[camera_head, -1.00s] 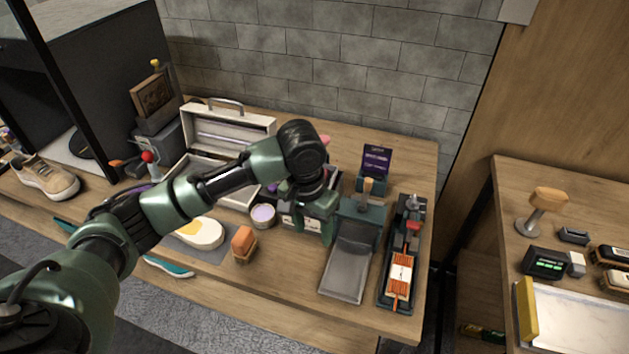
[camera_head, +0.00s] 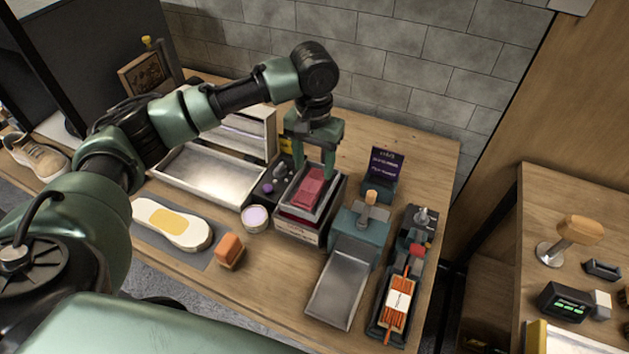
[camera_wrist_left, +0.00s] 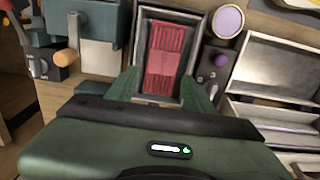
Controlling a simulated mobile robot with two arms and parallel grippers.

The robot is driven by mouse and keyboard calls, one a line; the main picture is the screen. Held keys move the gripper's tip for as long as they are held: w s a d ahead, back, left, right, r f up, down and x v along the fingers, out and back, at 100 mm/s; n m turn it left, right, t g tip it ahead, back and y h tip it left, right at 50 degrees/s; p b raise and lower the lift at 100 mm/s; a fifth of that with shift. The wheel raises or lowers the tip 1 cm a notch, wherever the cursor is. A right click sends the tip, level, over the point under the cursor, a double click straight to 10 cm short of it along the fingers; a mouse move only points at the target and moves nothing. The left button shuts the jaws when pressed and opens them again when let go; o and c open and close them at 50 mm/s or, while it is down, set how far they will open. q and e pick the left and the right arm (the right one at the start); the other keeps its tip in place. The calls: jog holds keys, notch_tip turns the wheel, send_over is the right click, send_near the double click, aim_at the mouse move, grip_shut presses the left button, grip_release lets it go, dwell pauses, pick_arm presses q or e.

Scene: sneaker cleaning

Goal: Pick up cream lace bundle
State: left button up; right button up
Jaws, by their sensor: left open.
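A red bundle of laces with a paler pink band (camera_head: 310,187) lies in a dark open-topped box (camera_head: 298,226) on the wooden table. In the left wrist view the bundle (camera_wrist_left: 166,50) lies lengthwise in the box. No bundle that I can see is plainly cream. My left gripper (camera_head: 316,166) is open, its fingers pointing down above the box. In the left wrist view its fingers (camera_wrist_left: 160,88) are at either side of the box's near end, with nothing held between them. My right gripper is not in view.
An orange lace bundle with a white band (camera_head: 400,296) lies in a dark tray at the right. A metal-plated device (camera_head: 336,288) stands between it and the box. An open case (camera_head: 205,175), a round tin (camera_head: 255,218) and an orange block (camera_head: 230,250) are to the left.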

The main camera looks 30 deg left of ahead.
aim_at(311, 185)
pick_arm(q)
jog(key=f, duration=0.1)
jog(key=s+f+p, duration=0.1)
jog(key=f, duration=0.1)
jog(key=shift+s+a+f+p, duration=0.1)
jog(key=shift+s+a+p, duration=0.1)
jog(key=shift+p, duration=0.1)
jog(key=shift+w+f, duration=0.25)
jog(key=shift+f, duration=1)
jog(key=c, duration=0.9)
jog(key=shift+c, duration=1.2)
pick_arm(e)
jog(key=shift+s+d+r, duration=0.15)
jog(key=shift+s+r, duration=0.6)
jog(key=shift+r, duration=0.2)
pick_arm(q)
jog(key=shift+r, duration=0.15)
